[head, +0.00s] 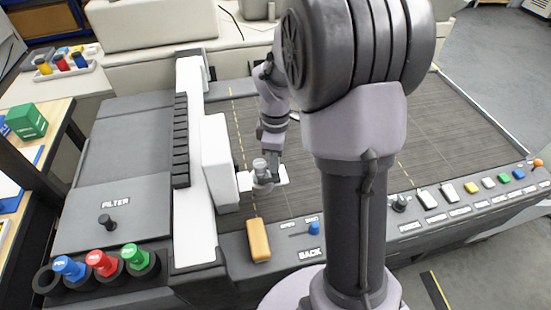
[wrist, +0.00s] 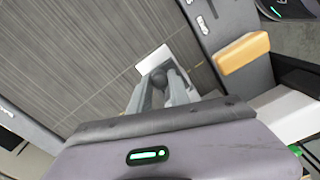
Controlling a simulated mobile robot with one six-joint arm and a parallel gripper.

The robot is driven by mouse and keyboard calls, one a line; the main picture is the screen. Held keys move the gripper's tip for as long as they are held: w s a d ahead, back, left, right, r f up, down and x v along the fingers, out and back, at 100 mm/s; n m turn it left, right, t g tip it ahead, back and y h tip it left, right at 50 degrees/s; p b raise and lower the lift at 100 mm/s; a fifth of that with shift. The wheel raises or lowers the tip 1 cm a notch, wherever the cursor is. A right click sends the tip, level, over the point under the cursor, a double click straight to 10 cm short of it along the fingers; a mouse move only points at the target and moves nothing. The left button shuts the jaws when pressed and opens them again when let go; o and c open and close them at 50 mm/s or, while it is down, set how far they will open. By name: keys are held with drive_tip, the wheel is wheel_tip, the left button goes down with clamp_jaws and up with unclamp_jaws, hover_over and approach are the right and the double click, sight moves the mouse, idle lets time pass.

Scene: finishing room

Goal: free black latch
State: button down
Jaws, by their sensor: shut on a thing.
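My gripper (head: 262,178) is low over the dark grey slatted bed, just right of the tall white block (head: 219,160). In the wrist view my gripper (wrist: 160,88) has its two grey fingers closed around a dark rounded knob (wrist: 158,77). This knob looks like the black latch, but the fingers hide most of it. A white plate (wrist: 153,60) lies just beyond the fingertips. In the head view the knob is hidden by the gripper, and I cannot tell what it is fixed to.
An orange block (head: 258,240) stands on the front ledge beside a small blue slider (head: 314,229). A black knob (head: 106,221) is on the FILTER panel. Blue, red and green capped bottles (head: 103,263) stand at front left. The bed is clear to the right.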

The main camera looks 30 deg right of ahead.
idle(0.8)
drive_tip(key=d, duration=0.2)
drive_tip(key=s+d+p, duration=0.1)
drive_tip(key=shift+d, duration=0.35)
drive_tip(key=c, duration=1.2)
unclamp_jaws()
drive_tip(key=shift+d, duration=0.2)
drive_tip(key=shift+a, duration=0.1)
drive_tip(key=shift+r, duration=0.1)
wheel_tip(320, 180, up, 17)
drive_tip(key=p, duration=0.5)
drive_tip(key=shift+r, duration=0.15)
